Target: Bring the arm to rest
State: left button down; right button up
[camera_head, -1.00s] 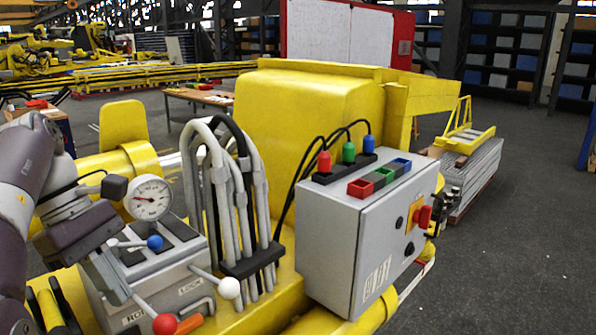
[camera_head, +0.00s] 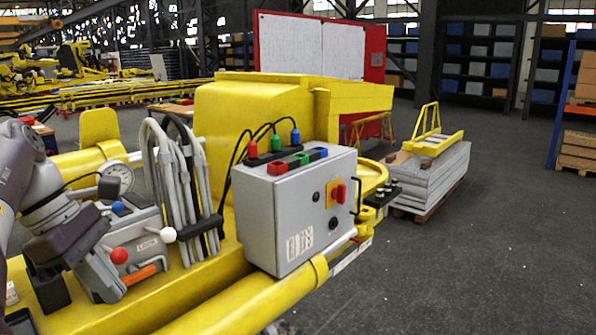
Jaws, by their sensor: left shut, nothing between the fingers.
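My left arm (camera_head: 22,165) comes in from the left edge. Its gripper (camera_head: 100,280) points down at the lower left, in front of a grey lever box (camera_head: 142,245). The gripper is shut and empty; I cannot tell whether it touches the box. The box has blue (camera_head: 117,207), red (camera_head: 119,256) and white (camera_head: 168,235) knobs and an orange handle (camera_head: 139,275). A round gauge (camera_head: 117,177) stands behind it. My right gripper is not in view.
Grey and black hoses (camera_head: 175,175) rise beside the lever box. A grey control box (camera_head: 285,215) with red, green and blue plugs stands to their right on the yellow machine (camera_head: 215,290). A pallet stack (camera_head: 430,180) stands farther right. The floor (camera_head: 490,260) at right is clear.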

pick_arm(q)
jog(key=w+n+t+h+b, duration=0.1)
jog(key=w+n+t+b, duration=0.2)
jog(key=w+n+t, duration=1.5)
jog(key=w+a+f+n+g+y+b, duration=0.1)
jog(key=a+f+n+g+y, duration=0.25)
jog(key=f+n, duration=0.6)
jog(key=w+a+f+n+g+y+b, duration=0.15)
jog(key=f+n+y, duration=0.3)
jog(key=n, duration=0.95)
jog(key=s+f+n+g+b, duration=0.1)
jog(key=s+f+n+g, duration=0.25)
jog(key=f, duration=0.45)
jog(key=s+f+n+g+b, duration=0.2)
jog(key=s+f+n, duration=0.3)
jog(key=f, duration=0.2)
jog(key=s+d+f+n+g+h+b, duration=0.1)
jog(key=s+d+f+n+g+b, duration=0.1)
jog(key=s+d+f, duration=0.3)
jog(key=s+d+f+n+g+h+b, duration=0.1)
jog(key=s+d+f+g+b, duration=0.3)
jog(key=s+f, duration=0.8)
jog(key=d+n, duration=0.1)
jog(key=d, duration=0.1)
jog(key=shift+s+d, duration=0.3)
jog(key=shift+s, duration=0.1)
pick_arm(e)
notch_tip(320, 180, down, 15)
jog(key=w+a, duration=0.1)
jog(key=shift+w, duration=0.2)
